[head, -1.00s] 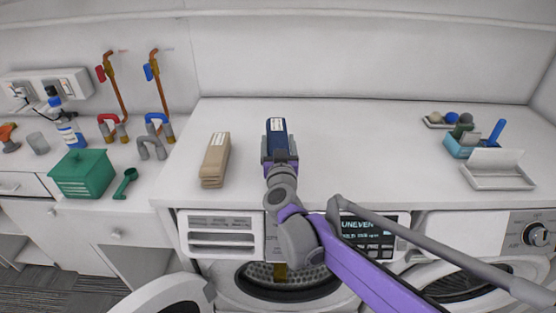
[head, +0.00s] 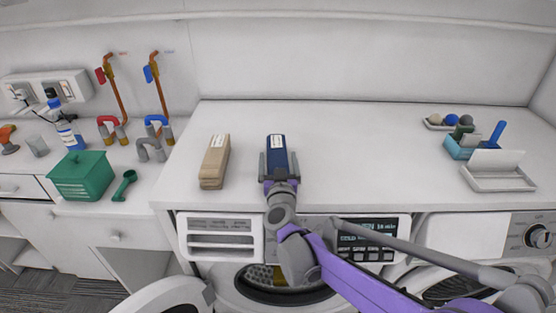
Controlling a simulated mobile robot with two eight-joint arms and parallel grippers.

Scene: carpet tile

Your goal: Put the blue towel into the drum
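The blue towel (head: 277,143) is a dark blue folded block with a white label, over the white worktop in the head view. My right gripper (head: 279,164) has one finger along each side of it and is shut on its near part. Whether the towel touches the worktop is hard to tell. The drum (head: 256,277) is below the worktop's front edge, its round opening showing perforated metal and something yellowish inside. My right arm hides part of the opening. My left gripper is not in view.
A tan folded towel (head: 214,163) lies left of the blue one. An open round door (head: 165,298) stands at the drum's lower left. A blue caddy (head: 461,147) and a white tray (head: 497,178) stand at the right. The middle of the worktop (head: 360,150) is clear.

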